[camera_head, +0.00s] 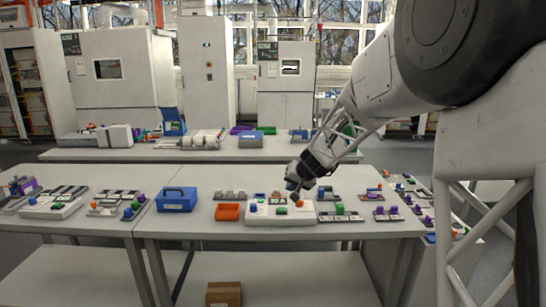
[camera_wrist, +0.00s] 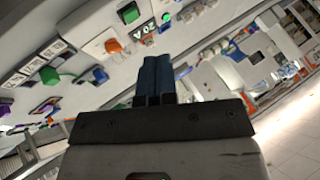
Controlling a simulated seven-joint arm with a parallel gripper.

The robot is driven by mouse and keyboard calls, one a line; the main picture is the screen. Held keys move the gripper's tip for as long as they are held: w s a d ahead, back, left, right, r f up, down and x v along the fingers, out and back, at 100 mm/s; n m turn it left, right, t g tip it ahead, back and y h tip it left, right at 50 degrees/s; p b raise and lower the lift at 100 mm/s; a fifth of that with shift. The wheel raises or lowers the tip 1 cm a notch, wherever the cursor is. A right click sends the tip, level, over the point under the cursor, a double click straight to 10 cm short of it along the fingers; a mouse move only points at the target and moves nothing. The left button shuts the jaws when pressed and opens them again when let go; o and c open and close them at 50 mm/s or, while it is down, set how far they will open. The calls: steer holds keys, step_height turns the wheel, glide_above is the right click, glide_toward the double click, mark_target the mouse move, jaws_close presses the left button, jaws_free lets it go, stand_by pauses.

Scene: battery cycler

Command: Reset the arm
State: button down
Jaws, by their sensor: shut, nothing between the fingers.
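My gripper (camera_head: 293,184) is at the end of my arm in the head view, low over the front table, just above the right part of a white device panel (camera_head: 262,219). In the wrist view my gripper (camera_wrist: 154,62) has its two blue fingers together with nothing between them. An orange knob (camera_head: 299,203) and a green button (camera_head: 282,210) on the panel sit just below the fingers. Whether the fingers touch the panel cannot be told.
A blue box with a handle (camera_head: 177,198) and an orange tray (camera_head: 228,212) stand left of the panel. Small modules with green (camera_head: 340,209) and purple parts lie to the right. A second table (camera_head: 200,155) with equipment stands behind. The space above the tables is free.

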steer(key=s+d+r+g, duration=0.1)
steer(key=s+r, duration=0.1)
steer(key=s, duration=0.5)
steer(key=s+d+r, duration=0.2)
steer(key=s+r, duration=0.1)
steer(key=s, duration=0.4)
steer(key=s+d+f+g+h, duration=0.1)
steer(key=s+d, duration=0.2)
steer(key=s, duration=1)
steer(key=s+d+h, duration=0.2)
steer(key=s+d, duration=0.1)
steer(key=s, duration=1)
steer(key=s+d+f+g+h, duration=0.1)
steer(key=s+d+h, duration=0.1)
steer(key=s, duration=1.2)
steer(key=shift+d+f+n+g, duration=0.3)
steer(key=shift+d, duration=0.3)
